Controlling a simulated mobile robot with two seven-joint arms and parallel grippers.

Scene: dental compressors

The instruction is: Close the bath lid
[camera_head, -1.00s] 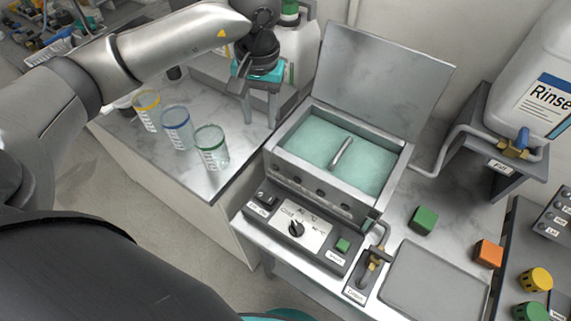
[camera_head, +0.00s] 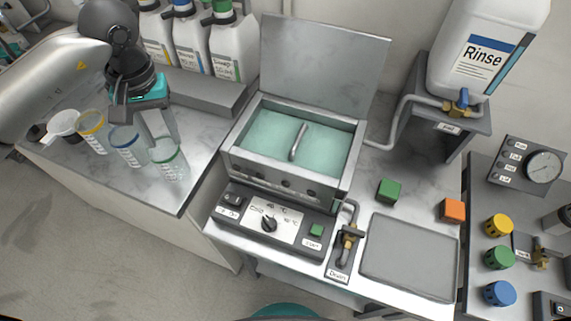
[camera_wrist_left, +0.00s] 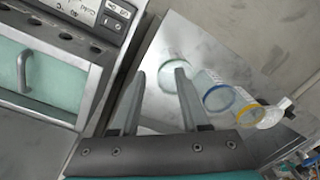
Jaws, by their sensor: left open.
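The bath (camera_head: 285,183) is a metal box on the bench, filled with teal liquid, with a metal bar handle (camera_head: 298,141) showing over the middle of the liquid. Its grey lid (camera_head: 325,65) stands open, tilted up behind the box. The left wrist view shows the bath (camera_wrist_left: 48,112) at the left. My left gripper (camera_head: 145,130) is open and empty, left of the bath and above the beakers. Its two fingers (camera_wrist_left: 160,75) point past the bath's side in the wrist view. My right gripper is not in view.
Beakers with yellow (camera_head: 93,130), blue (camera_head: 126,147) and green (camera_head: 168,160) rims stand left of the bath. Bottles (camera_head: 230,50) stand behind them. A Rinse container (camera_head: 480,50), a drain valve (camera_head: 347,240), a green cube (camera_head: 389,190) and an orange cube (camera_head: 452,209) are at the right.

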